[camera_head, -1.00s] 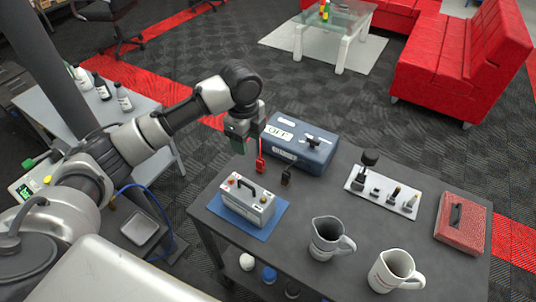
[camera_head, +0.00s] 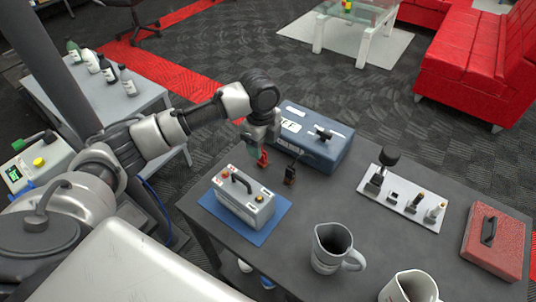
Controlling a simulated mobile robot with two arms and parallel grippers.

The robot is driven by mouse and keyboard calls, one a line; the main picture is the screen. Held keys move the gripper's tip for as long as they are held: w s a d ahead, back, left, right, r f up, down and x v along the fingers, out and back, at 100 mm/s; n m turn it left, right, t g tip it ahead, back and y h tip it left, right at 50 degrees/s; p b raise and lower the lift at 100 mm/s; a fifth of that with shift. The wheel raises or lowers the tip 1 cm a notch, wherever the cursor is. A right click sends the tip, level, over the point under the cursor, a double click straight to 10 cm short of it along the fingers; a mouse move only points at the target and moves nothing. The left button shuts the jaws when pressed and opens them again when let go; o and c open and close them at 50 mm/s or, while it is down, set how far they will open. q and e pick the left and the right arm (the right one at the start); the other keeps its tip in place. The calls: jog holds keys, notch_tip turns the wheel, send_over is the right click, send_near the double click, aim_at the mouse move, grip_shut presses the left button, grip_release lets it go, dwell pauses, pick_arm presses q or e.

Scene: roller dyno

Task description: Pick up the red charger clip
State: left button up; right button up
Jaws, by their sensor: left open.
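The red charger clip (camera_head: 263,158) is at the left end of the blue charger box (camera_head: 318,150), at the far left of the dark table. My left gripper (camera_head: 258,146) is open, pointing down right at the red clip. The fingers partly overlap the clip, and I cannot tell whether they touch it. A black clip (camera_head: 290,175) is just to the right, in front of the box. A grey battery (camera_head: 244,202) with a black handle stands on a blue mat (camera_head: 277,225) in front of the clips. My right gripper is not in view.
A red case (camera_head: 495,240) is at the far right. A grey jug (camera_head: 331,247) and a white mug (camera_head: 410,288) stand near the front. The table (camera_head: 350,199) is bare in the middle.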

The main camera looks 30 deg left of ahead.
pick_arm(q)
jog(key=shift+w+a+f, duration=0.1)
jog(key=shift+f, duration=0.35)
jog(key=shift+w+a+f, duration=0.1)
jog(key=shift+f, duration=0.3)
notch_tip(320, 180, down, 4)
jog(key=shift+f, duration=0.4)
jog(key=shift+c, duration=0.9)
jog(key=c, duration=0.8)
jog(key=shift+r, duration=0.1)
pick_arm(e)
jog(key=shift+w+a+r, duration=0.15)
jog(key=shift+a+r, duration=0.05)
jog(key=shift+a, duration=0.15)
